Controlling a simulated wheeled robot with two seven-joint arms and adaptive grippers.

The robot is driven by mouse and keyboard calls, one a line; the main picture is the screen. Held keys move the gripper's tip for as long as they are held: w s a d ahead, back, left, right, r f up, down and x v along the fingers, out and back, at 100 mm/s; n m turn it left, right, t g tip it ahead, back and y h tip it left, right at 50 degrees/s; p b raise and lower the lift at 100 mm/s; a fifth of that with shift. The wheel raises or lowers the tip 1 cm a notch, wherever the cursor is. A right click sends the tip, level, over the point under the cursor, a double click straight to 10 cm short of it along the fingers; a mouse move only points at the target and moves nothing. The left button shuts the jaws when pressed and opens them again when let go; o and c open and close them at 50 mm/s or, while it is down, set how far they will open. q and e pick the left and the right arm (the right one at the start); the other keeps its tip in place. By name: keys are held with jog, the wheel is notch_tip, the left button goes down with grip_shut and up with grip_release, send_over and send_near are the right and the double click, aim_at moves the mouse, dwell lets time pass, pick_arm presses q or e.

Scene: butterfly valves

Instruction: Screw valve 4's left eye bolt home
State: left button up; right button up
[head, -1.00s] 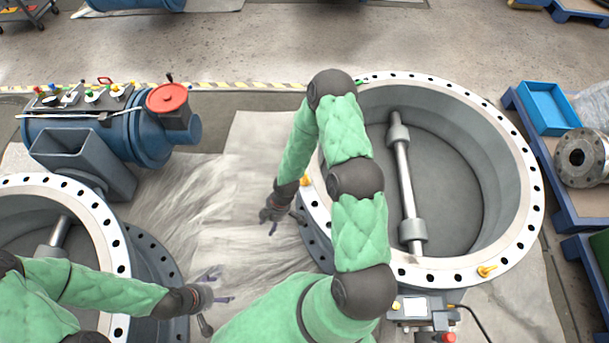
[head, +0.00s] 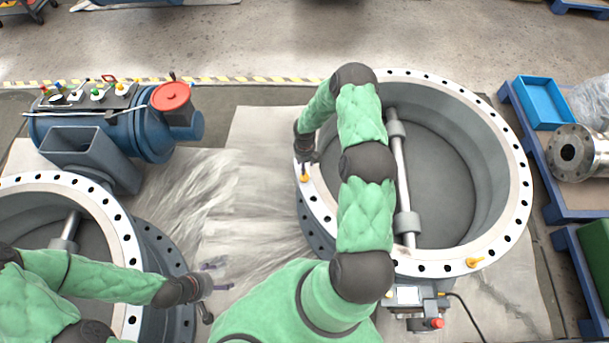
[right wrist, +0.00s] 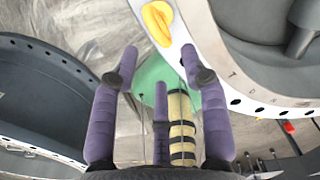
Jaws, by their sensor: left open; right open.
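The large round valve on the right, taken as valve 4 (head: 517,215), lies flat with a pale, drilled flange; its number is not readable. Its left eye bolt (head: 304,172) is yellow and stands at the flange's left edge. In the right wrist view the yellow eye bolt (right wrist: 158,22) shows beyond the fingertips. My right gripper (head: 306,157) is above the flange's left edge, close to this bolt. Its purple fingers (right wrist: 158,62) are spread and empty. My left gripper (head: 218,277) is open and empty, by the left valve. The bolt's thread is hidden.
A second yellow eye bolt (head: 474,262) stands on the same flange at front right. Another round valve (head: 120,225) lies at lower left. A blue actuator with a red cap (head: 171,96) stands behind it. A blue bin (head: 545,104) is at right. Sheeting between the valves is clear.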

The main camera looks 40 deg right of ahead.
aim_at(304, 179)
notch_tip(304, 179, down, 10)
jog(key=shift+r+b, duration=0.15)
jog(key=shift+b, duration=0.85)
jog(key=shift+c, duration=0.2)
grip_shut()
